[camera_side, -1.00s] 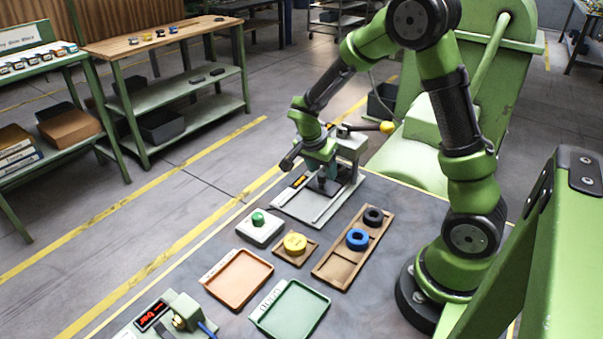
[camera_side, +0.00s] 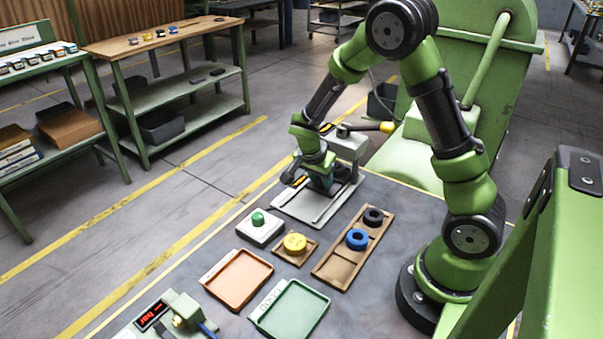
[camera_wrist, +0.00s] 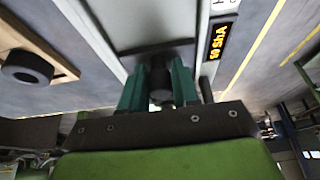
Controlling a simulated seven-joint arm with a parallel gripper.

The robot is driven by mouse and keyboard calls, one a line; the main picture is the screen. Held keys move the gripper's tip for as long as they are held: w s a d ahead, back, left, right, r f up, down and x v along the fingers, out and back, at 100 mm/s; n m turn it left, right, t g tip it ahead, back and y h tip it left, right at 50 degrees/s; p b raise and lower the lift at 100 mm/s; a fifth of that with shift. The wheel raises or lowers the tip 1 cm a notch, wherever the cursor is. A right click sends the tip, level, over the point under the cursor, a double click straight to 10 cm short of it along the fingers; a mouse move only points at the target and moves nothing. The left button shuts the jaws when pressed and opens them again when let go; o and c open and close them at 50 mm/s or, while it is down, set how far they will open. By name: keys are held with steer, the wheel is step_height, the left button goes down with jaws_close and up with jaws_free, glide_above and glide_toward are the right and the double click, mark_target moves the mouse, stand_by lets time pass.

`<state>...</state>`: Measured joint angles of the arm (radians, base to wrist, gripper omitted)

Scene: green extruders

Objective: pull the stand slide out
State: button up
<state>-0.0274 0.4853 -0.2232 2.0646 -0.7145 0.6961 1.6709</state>
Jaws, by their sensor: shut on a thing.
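The stand (camera_side: 298,208) has a pale grey base, an upright at the back and a lever with a yellow knob (camera_side: 387,127). It stands at the far end of the table. My gripper (camera_side: 320,186) is low over the stand's base, in front of the upright. In the wrist view my teal fingers (camera_wrist: 159,88) are shut on a dark handle (camera_wrist: 160,72) at the grey stand. The handle is the slide's grip as far as I can see; the slide itself is mostly hidden by my gripper. A small display (camera_wrist: 219,42) reads "50 ShA".
An orange tray (camera_side: 240,277) and a green tray (camera_side: 290,310) are in front. The table's left edge runs close by the stand.

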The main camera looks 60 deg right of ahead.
steer(key=shift+a+f, duration=0.2)
stand_by(0.3)
steer(key=shift+a, duration=4.75)
steer(key=o, duration=0.4)
steer(key=shift+a, duration=0.1)
steer(key=o, duration=0.3)
steer(key=shift+s, duration=0.15)
step_height(320, 180, up, 9)
steer(key=shift+f, duration=0.1)
